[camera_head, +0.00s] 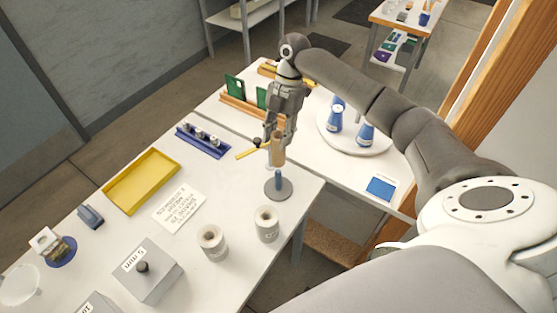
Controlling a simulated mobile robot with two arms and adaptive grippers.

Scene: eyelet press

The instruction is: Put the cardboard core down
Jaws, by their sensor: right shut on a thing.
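My right gripper (281,140) is shut on a tan cardboard core (278,150). The peg stands near the right edge of the white table (235,188). My left gripper is not in view.
Two pale rolls (212,241) stand in front of the peg. A yellow tray (142,180), a white card (180,209), a blue rack (203,142) and a grey box (148,276) are to the left. Blue flasks (366,133) stand on a white disc behind right.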

